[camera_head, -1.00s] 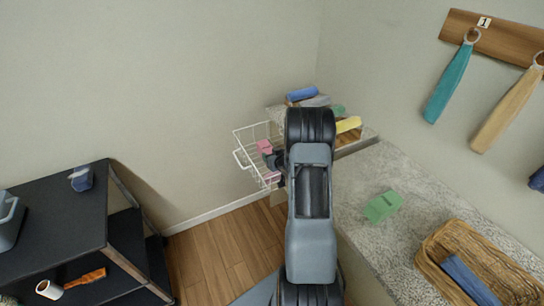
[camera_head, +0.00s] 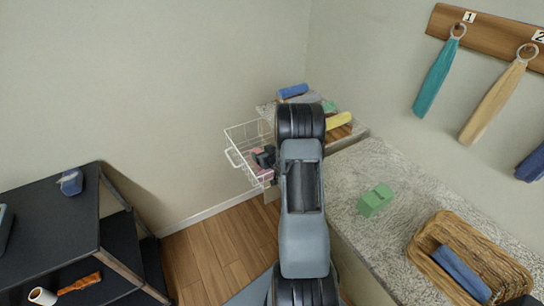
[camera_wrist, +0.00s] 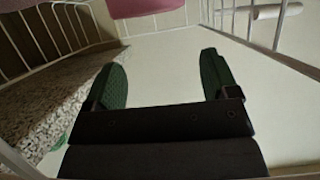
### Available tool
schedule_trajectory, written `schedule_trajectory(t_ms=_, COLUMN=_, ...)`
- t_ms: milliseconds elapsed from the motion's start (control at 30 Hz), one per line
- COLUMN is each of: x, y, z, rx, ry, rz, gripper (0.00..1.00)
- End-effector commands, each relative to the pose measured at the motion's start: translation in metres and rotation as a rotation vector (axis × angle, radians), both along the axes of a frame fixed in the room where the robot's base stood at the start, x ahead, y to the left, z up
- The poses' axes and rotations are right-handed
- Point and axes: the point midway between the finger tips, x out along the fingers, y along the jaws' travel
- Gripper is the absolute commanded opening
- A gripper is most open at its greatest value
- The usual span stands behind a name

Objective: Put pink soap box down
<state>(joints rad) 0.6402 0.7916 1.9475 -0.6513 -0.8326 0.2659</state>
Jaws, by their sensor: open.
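The pink soap box (camera_head: 257,159) shows in the head view inside the white wire basket (camera_head: 232,155), partly hidden by my gripper. Another pink patch (camera_head: 264,174) shows low in the basket; I cannot tell whether it is the same thing. My gripper (camera_head: 264,157) is inside the basket beside the pink soap box. In the wrist view my gripper (camera_wrist: 160,75) is open, with nothing between its green-padded fingers. A pink thing (camera_wrist: 145,8) lies beyond the fingertips at the top edge, cut off by the frame.
The basket's wires (camera_wrist: 240,22) surround the gripper. Rolled towels, blue (camera_head: 293,91) and yellow (camera_head: 339,121), lie behind my arm. A black shelf (camera_head: 50,225) stands left.

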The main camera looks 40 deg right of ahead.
Motion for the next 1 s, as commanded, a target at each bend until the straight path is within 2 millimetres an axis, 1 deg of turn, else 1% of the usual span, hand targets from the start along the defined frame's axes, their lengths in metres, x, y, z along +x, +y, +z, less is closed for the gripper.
schedule_trajectory(t_ms=400, x=-0.073, y=0.01, z=0.036, rx=-0.002, ry=-0.001, rz=0.0, gripper=0.81)
schedule_trajectory(t_ms=600, x=-0.097, y=0.013, z=0.047, rx=-0.002, ry=-0.002, rz=0.001, gripper=0.81)
schedule_trajectory(t_ms=733, x=-0.104, y=0.015, z=0.052, rx=-0.007, ry=0.003, rz=0.001, gripper=0.81)
schedule_trajectory(t_ms=867, x=-0.1, y=0.023, z=0.066, rx=-0.046, ry=0.056, rz=-0.01, gripper=0.81)
schedule_trajectory(t_ms=967, x=-0.094, y=0.041, z=0.09, rx=-0.099, ry=0.148, rz=-0.036, gripper=0.81)
schedule_trajectory(t_ms=1000, x=-0.093, y=0.052, z=0.102, rx=-0.118, ry=0.195, rz=-0.05, gripper=0.81)
